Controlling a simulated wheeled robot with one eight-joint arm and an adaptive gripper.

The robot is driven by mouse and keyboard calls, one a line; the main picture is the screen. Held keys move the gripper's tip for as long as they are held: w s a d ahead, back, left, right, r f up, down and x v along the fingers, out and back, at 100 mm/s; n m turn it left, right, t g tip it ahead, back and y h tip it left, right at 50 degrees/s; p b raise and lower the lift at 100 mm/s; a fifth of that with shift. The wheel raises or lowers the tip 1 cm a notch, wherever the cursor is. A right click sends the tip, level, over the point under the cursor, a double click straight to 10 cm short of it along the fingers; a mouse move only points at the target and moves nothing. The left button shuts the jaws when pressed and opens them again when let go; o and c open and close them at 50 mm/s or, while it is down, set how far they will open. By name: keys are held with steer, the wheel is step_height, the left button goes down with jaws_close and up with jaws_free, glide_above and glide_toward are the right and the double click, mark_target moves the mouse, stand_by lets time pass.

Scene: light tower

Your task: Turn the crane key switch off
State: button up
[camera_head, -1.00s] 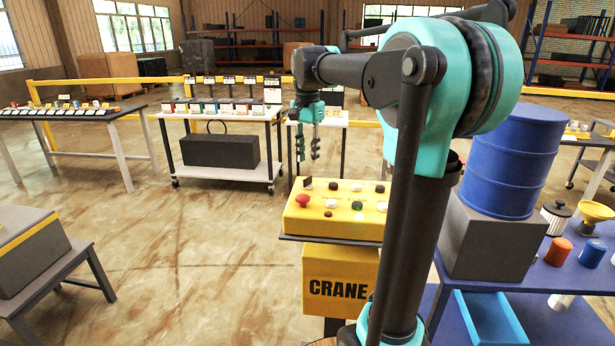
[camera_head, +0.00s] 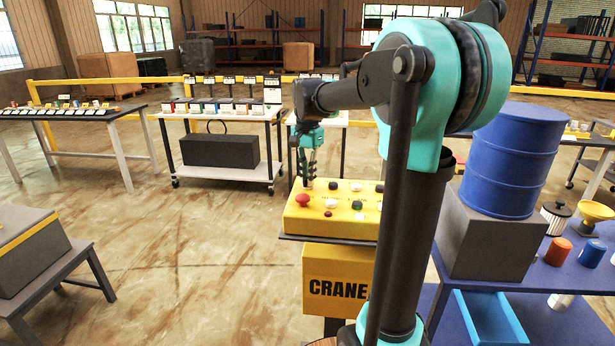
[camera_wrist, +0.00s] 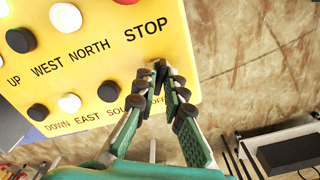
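The yellow crane control box (camera_head: 345,222) stands on a pedestal in front of me in the head view. Its face fills the upper left of the wrist view (camera_wrist: 95,75). The dark key switch (camera_wrist: 160,68) is near the box's edge, by the partly hidden OFF label and below STOP. My gripper (camera_head: 308,180) reaches down to the box's far left corner. In the wrist view its fingers (camera_wrist: 160,82) converge on both sides of the key and appear shut on it. The fingers partly hide the key and the label.
A red stop button (camera_head: 302,201) and several black, white and green buttons share the box face close to my gripper. A CRANE sign (camera_head: 338,285) is below. A blue drum (camera_head: 512,160) stands to the right.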

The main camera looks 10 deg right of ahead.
jaws_close()
steer(key=shift+n, duration=0.4)
steer(key=n, duration=1.1)
stand_by(0.4)
steer(key=o, duration=0.5)
jaws_free()
steer(key=shift+o, duration=0.2)
steer(key=shift+r, duration=0.1)
